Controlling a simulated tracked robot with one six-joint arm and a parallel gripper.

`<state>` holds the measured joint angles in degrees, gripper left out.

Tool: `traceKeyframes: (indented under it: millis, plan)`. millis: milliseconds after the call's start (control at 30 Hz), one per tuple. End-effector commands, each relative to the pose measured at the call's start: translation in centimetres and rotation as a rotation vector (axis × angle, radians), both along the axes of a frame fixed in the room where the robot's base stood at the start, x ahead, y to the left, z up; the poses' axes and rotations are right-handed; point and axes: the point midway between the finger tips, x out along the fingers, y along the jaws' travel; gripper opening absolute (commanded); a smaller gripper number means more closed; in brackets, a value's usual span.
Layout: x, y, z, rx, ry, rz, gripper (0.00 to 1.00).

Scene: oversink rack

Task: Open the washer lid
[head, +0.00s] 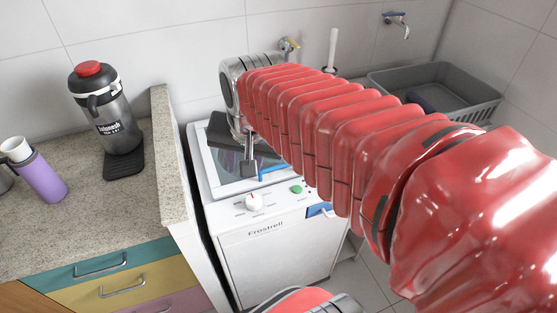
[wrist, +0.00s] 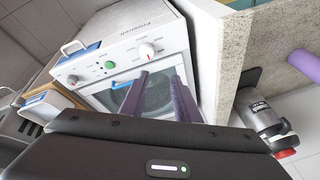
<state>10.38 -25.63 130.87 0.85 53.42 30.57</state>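The white washer (head: 262,247) stands right of the counter. Its lid (head: 206,172), a white frame with a dark window, appears to lie shut on top. A blue handle (head: 276,172) is at the lid's front edge, near the control panel. In the wrist view I see the washer (wrist: 118,45), the lid window (wrist: 160,92) and the blue handle (wrist: 122,85). My gripper (head: 248,168) is over the lid, left of the handle in the head view. In the wrist view its two fingers (wrist: 159,75) are apart with nothing between them. My arm hides part of the lid's right side.
A stone counter (head: 60,232) with a raised side panel (head: 167,150) borders the washer on the left. A flask (head: 120,132) and purple cup (head: 42,178) stand there. A white knob (head: 254,202) and green button (head: 296,189) sit on the front panel. A grey basket (head: 425,82) is behind right.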

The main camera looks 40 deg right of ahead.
Motion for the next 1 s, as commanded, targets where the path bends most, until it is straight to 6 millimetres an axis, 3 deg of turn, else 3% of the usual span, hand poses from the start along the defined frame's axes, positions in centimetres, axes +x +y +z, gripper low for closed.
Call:
traceKeyframes:
  millis: [300, 600, 800, 1000]
  plan:
    - [4.5, -6.9, -1.3, 0.154, 0.06, -0.497, 0.29]
    - [7.3, -13.7, -3.7, 0.277, 0.097, -0.935, 0.29]
    - [7.8, -15.7, -4.5, 0.309, 0.103, -1.06, 0.29]
    - [7.8, -15.7, -4.5, 0.31, 0.103, -1.066, 0.29]
